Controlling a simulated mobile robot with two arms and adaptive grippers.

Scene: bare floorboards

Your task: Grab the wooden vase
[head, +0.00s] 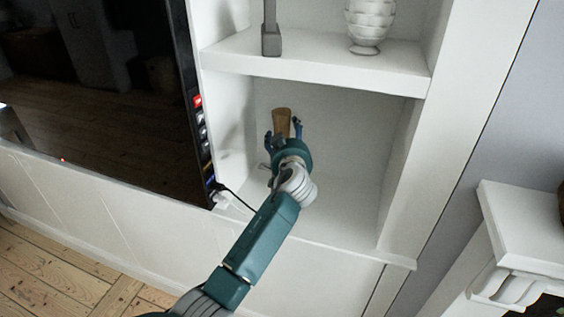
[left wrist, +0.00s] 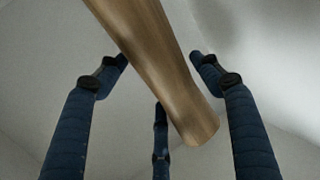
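The wooden vase (head: 281,119) is a slim brown piece in the lower white shelf niche. My left gripper (head: 284,130) reaches into the niche in front of it, with blue fingers on either side of the vase. In the left wrist view the vase (left wrist: 165,70) runs slantwise between the spread fingers of my left gripper (left wrist: 160,62). The fingers are open, and gaps show between the side fingers and the wood. Whether the third finger touches it I cannot tell. The vase's lower part is hidden behind the gripper in the head view. My right gripper is not in view.
The niche is bounded by the upper shelf (head: 315,68), side walls and the bottom board (head: 345,225). A white ribbed vase (head: 369,24) and a grey object (head: 271,30) stand above. A dark television screen (head: 110,110) is close on the left. A white ledge (head: 525,225) juts out at right.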

